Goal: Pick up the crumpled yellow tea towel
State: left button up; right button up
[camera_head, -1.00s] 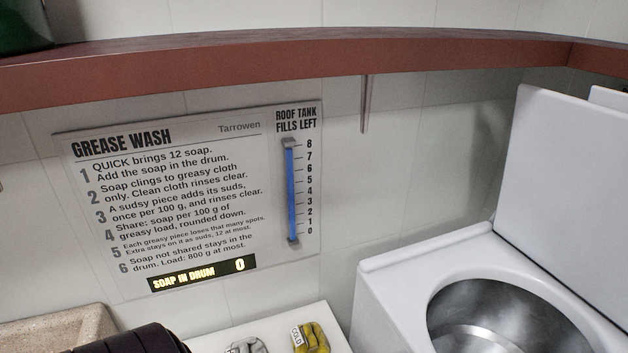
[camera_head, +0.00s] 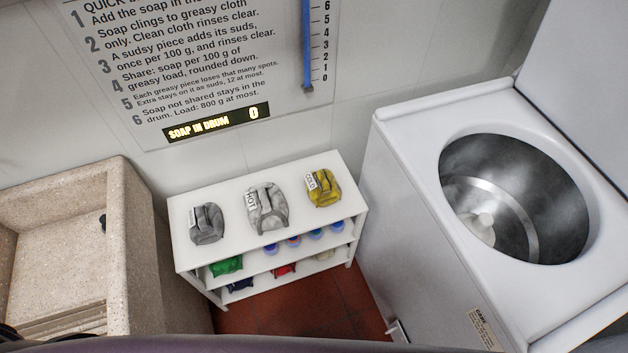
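A crumpled yellow cloth (camera_head: 322,188), which looks like the tea towel, lies on the right part of the top of a white shelf unit (camera_head: 240,207). A white tag reading "COLD" sits at its left side. Nothing covers it. Neither of my grippers shows in this view.
A dark grey cloth (camera_head: 206,223) and a lighter grey tagged cloth (camera_head: 267,207) share the shelf top. A green cloth (camera_head: 226,266) and a red one (camera_head: 285,269) lie below. The open washer (camera_head: 405,165) stands right, the stone basin (camera_head: 140,235) left. The display reads 0.

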aim_at(322, 187)
jog(key=l+u, duration=0.25)
jog(key=u, duration=0.15)
jog(key=k+l+u, duration=0.15)
jog(key=u, duration=0.25)
jog(key=k+l+u, duration=0.1)
jog(key=u, duration=0.3)
jog(key=k+l, duration=0.05)
jog(key=l, duration=0.05)
